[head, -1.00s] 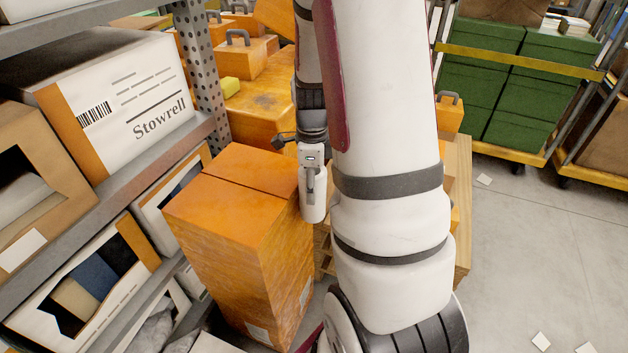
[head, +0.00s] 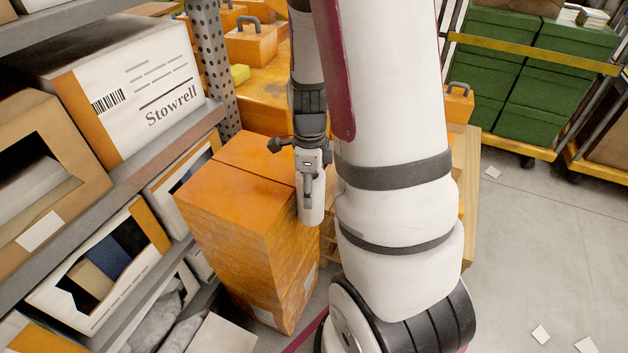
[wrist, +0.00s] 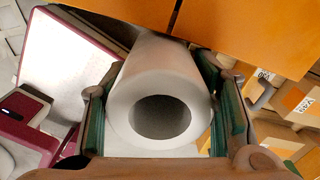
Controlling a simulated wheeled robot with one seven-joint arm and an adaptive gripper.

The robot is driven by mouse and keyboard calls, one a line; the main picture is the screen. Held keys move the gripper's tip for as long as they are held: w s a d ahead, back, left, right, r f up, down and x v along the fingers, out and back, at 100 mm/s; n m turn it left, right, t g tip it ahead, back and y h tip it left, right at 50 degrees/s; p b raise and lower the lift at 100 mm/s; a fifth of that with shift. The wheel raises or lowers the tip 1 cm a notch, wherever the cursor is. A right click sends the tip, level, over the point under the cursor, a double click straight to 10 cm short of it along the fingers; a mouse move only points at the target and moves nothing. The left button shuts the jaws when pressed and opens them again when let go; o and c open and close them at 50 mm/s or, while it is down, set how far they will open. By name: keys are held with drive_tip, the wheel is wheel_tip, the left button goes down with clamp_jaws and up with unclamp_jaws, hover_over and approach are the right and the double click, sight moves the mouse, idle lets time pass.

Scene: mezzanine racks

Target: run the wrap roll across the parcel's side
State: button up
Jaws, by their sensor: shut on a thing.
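The parcel (head: 225,195) is a tall orange box with a seam across its top and glossy, streaked sides. It stands upright beside the shelf. The wrap roll (wrist: 150,85) is a white hollow cylinder, its open end facing the wrist camera. My gripper (wrist: 165,115) is shut on it, with green-padded fingers on both sides. In the head view the gripper (head: 311,180) points down by the parcel's right side, with the white roll at its lower end. In the wrist view an orange face of the parcel (wrist: 235,25) is close above the roll. I cannot tell whether they touch.
A grey shelf rack (head: 120,175) with boxes stands close on the left. Orange cases (head: 250,45) are behind the parcel. Green boxes (head: 520,70) stand on a cart at the back right. The floor (head: 540,240) at the right is mostly clear, with small paper scraps.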

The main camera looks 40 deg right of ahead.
sight(315, 177)
drive_tip(key=shift+s+a+p, duration=0.35)
drive_tip(key=shift+a+p, duration=0.05)
drive_tip(key=shift+a, duration=0.65)
drive_tip(key=shift+s+a+p, duration=0.35)
drive_tip(key=shift+a+p, duration=0.05)
drive_tip(key=shift+a, duration=0.6)
drive_tip(key=shift+s+a+p, duration=0.35)
drive_tip(key=shift+a+p, duration=0.05)
drive_tip(key=shift+a, duration=0.65)
drive_tip(key=shift+a, duration=0.1)
drive_tip(key=shift+s+a+p, duration=0.3)
drive_tip(key=shift+a+p, duration=0.35)
drive_tip(key=shift+a, duration=0.25)
drive_tip(key=shift+s+a+p, duration=0.35)
drive_tip(key=shift+a+p, duration=0.25)
drive_tip(key=shift+a, duration=0.3)
drive_tip(key=shift+s+a+p, duration=0.3)
drive_tip(key=shift+a+p, duration=0.35)
drive_tip(key=shift+a, duration=0.25)
drive_tip(key=shift+w+d, duration=0.3)
drive_tip(key=shift+d, duration=0.7)
drive_tip(key=shift+w+d, duration=0.25)
drive_tip(key=shift+d, duration=0.75)
drive_tip(key=shift+w+d, duration=0.3)
drive_tip(key=shift+d, duration=0.7)
